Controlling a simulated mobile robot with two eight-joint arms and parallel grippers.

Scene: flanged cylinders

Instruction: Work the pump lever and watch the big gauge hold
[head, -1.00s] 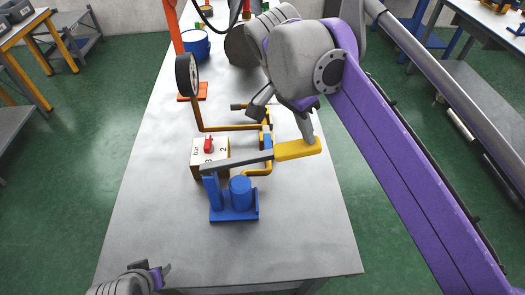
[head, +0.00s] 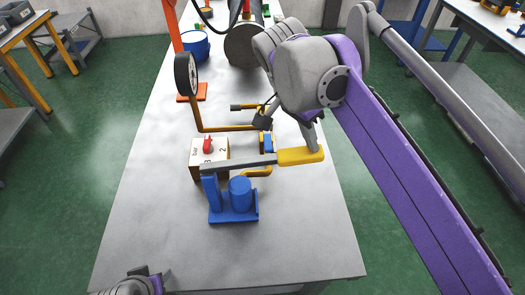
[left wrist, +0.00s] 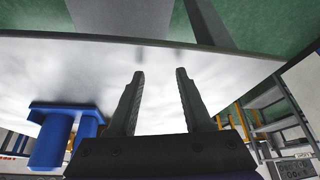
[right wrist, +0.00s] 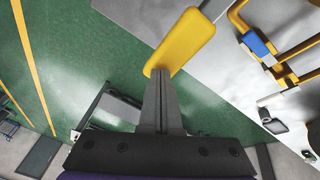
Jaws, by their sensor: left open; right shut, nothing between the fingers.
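The blue pump (head: 232,208) stands on the table, its grey lever (head: 240,164) reaching right to a yellow grip (head: 300,156). My right gripper (head: 314,148) is shut and empty, its fingertips at the top of the yellow grip. In the right wrist view the closed fingers (right wrist: 160,85) overlap the end of the grip (right wrist: 182,42); contact is not certain. The big gauge (head: 186,74) faces sideways, so its reading is hidden. My left gripper (left wrist: 160,75) is open and empty; in the head view it shows at the bottom left (head: 160,275).
A white-topped box with a red knob (head: 208,146) stands behind the pump. Copper-coloured and yellow pipes (head: 225,128) run to the gauge and past a blue fitting (head: 267,143). A blue drum (head: 196,46) is farther back. The near part of the table (head: 235,255) is clear.

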